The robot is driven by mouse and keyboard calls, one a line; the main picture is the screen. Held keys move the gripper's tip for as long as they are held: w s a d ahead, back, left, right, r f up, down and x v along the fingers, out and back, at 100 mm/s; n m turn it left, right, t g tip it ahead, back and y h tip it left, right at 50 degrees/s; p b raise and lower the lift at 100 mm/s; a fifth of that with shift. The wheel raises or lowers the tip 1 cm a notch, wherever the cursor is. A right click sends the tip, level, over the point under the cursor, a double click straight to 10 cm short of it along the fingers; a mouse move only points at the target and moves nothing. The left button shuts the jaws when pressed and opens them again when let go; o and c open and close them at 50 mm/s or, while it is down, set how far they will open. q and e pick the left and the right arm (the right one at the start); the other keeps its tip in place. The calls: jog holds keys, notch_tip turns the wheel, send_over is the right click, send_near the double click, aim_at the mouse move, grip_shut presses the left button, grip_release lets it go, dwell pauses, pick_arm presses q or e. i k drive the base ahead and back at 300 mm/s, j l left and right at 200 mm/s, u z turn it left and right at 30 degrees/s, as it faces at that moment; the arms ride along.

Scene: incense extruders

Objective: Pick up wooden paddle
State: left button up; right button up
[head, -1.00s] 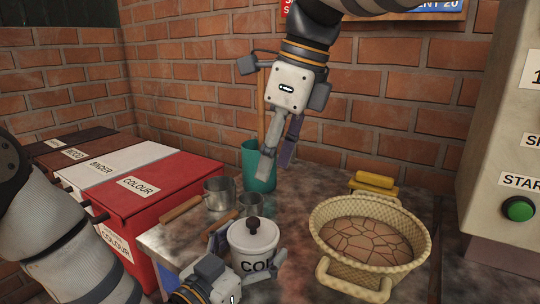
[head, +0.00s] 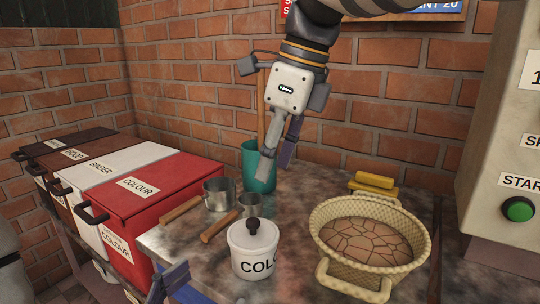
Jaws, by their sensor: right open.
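The wooden paddle (head: 261,118) stands upright in a teal cup (head: 250,156) at the back of the table. Only a strip of its wooden shaft shows, left of my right gripper; its lower end is hidden in the cup. My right gripper (head: 277,162) points down from above, open, with its fingers in front of the cup's rim and right side. I cannot tell whether a finger touches the paddle or cup. My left gripper (head: 172,280) shows only as a blue-grey finger part at the bottom edge, left of the white pot.
A lidded white pot (head: 254,260), two metal cups (head: 218,194) with wooden handles and a woven basket (head: 330,278) crowd the table. A yellow-handled object (head: 374,182) lies behind the basket. Labelled bins (head: 150,205) stand left; a grey machine (head: 500,130) stands right.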

aim_at(261, 91)
jog(key=k+j, duration=0.8)
jog(key=j, duration=0.1)
